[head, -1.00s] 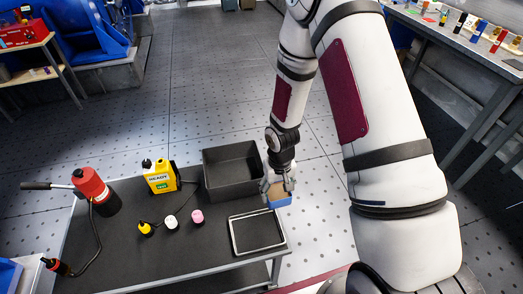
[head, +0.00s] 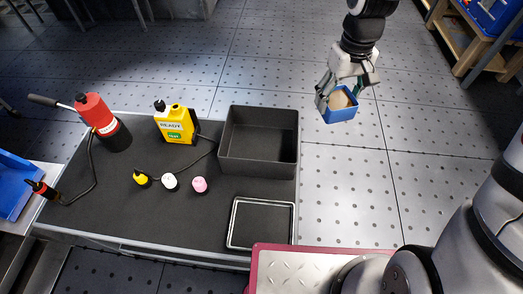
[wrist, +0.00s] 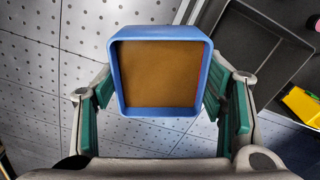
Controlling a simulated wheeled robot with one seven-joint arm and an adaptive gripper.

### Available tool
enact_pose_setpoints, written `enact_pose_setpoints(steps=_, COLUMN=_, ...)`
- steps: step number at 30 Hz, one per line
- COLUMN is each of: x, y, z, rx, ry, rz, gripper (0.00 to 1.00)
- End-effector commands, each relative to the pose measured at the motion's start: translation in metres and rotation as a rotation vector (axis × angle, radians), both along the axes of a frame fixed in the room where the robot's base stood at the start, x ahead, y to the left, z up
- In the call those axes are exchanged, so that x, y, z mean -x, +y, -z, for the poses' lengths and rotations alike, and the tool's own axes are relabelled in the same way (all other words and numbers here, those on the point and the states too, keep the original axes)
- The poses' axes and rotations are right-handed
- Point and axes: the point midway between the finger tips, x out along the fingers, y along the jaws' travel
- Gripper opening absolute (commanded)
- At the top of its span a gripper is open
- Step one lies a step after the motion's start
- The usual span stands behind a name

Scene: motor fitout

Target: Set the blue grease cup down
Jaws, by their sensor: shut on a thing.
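The blue grease cup (head: 341,113) is a square open-topped cup with tan-brown grease inside. My gripper (head: 343,97) is shut on it and holds it in the air, over the floor to the right of the dark table (head: 110,210). In the wrist view the cup (wrist: 160,112) sits between the two green-padded fingers (wrist: 160,104), its open top facing the camera. The cup is apart from the table and from everything on it.
A deep dark bin (head: 259,165) stands at the table's right edge. A shallow light-rimmed tray (head: 236,225) lies in front of it. A yellow READY unit (head: 175,125), a red bottle-shaped tool (head: 92,112) and small yellow, white and pink-capped items stand further left.

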Motion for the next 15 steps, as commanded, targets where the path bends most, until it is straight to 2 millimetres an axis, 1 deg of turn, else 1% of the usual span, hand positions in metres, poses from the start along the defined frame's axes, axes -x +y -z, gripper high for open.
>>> enact_pose_setpoints(steps=1, x=-0.003, y=0.015, z=0.000, rx=0.000, ry=0.001, rz=-0.089, gripper=0.37)
enact_pose_setpoints(steps=5, x=-0.008, y=0.051, z=0.003, rx=0.001, ry=0.006, rz=-0.344, gripper=0.37)
enact_pose_setpoints(steps=8, x=-0.011, y=0.085, z=0.010, rx=0.001, ry=0.008, rz=-0.565, gripper=0.37)
enact_pose_setpoints(steps=9, x=-0.011, y=0.100, z=0.014, rx=0.000, ry=0.010, rz=-0.655, gripper=0.37)
enact_pose_setpoints(steps=11, x=-0.011, y=0.121, z=0.024, rx=-0.001, ry=0.010, rz=-0.790, gripper=0.37)
enact_pose_setpoints(steps=12, x=-0.010, y=0.134, z=0.033, rx=-0.002, ry=0.011, rz=-0.872, gripper=0.37)
enact_pose_setpoints(steps=14, x=-0.009, y=0.152, z=0.048, rx=-0.003, ry=0.008, rz=-0.980, gripper=0.37)
enact_pose_setpoints(steps=15, x=-0.008, y=0.160, z=0.059, rx=-0.003, ry=0.010, rz=-1.036, gripper=0.37)
